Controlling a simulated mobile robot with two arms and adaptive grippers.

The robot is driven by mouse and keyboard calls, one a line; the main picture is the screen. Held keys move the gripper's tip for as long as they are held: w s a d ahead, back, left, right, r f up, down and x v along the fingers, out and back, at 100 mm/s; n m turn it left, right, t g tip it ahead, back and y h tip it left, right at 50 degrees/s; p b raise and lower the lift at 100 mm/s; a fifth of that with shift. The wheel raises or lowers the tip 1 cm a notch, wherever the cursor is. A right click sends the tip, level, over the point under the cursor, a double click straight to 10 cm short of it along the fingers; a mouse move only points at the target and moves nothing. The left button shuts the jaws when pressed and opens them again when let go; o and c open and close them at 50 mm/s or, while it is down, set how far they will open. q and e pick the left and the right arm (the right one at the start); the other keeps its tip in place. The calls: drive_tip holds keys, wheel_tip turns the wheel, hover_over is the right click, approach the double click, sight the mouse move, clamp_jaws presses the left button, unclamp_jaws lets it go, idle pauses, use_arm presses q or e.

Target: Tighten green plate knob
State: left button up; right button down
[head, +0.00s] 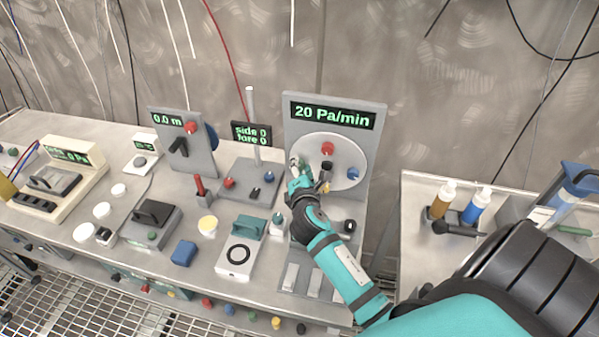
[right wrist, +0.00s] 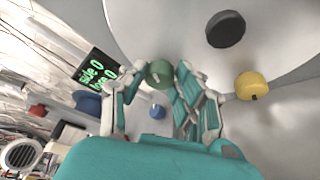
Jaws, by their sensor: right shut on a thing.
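The green knob (right wrist: 159,73) sits on the pale round plate (head: 341,178) of an upright grey panel whose display (head: 332,115) reads 20 Pa/min. My right gripper (head: 297,172) reaches the left side of this plate and largely hides the green knob in the head view. In the right wrist view, the fingers of my right gripper (right wrist: 160,86) stand on both sides of the green knob and are shut on it. My left gripper is in neither view.
On the same plate are a red knob (head: 327,148), a blue knob (head: 352,172), a dark knob (right wrist: 226,30) and a yellow knob (right wrist: 252,86). A post with a "side 0, fore 0" display (head: 251,133) stands close left. Other devices crowd the bench (head: 75,225).

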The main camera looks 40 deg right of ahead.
drive_tip(key=shift+f+m+t+b, duration=0.15)
drive_tip(key=shift+m+t+b, duration=0.25)
drive_tip(key=shift+m+b, duration=0.55)
drive_tip(key=c, duration=1)
unclamp_jaws()
drive_tip(key=shift+s, duration=0.1)
drive_tip(key=v, duration=1.2)
